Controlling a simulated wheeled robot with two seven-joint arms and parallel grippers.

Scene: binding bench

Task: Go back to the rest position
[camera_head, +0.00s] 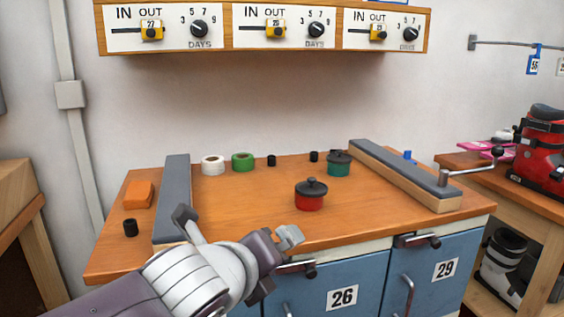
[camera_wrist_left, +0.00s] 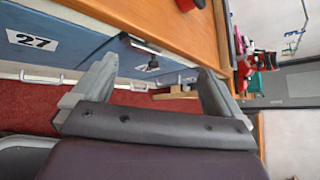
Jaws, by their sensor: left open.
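My left gripper (camera_head: 238,222) is in front of the bench at its front left edge, with its two fingers spread wide and nothing between them. In the left wrist view the same gripper (camera_wrist_left: 150,85) is open and empty, with the bench's front edge and a blue door beyond its fingers. The wooden bench top (camera_head: 250,210) lies behind the gripper. My right gripper shows in neither view.
A red lidded pot (camera_head: 310,195) stands mid-bench and a green one (camera_head: 339,165) behind it. Grey-topped rails (camera_head: 173,190) (camera_head: 400,178) lie left and right. White (camera_head: 212,166) and green (camera_head: 243,163) tape rolls sit at the back. Blue doors (camera_head: 350,286) with handles are below.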

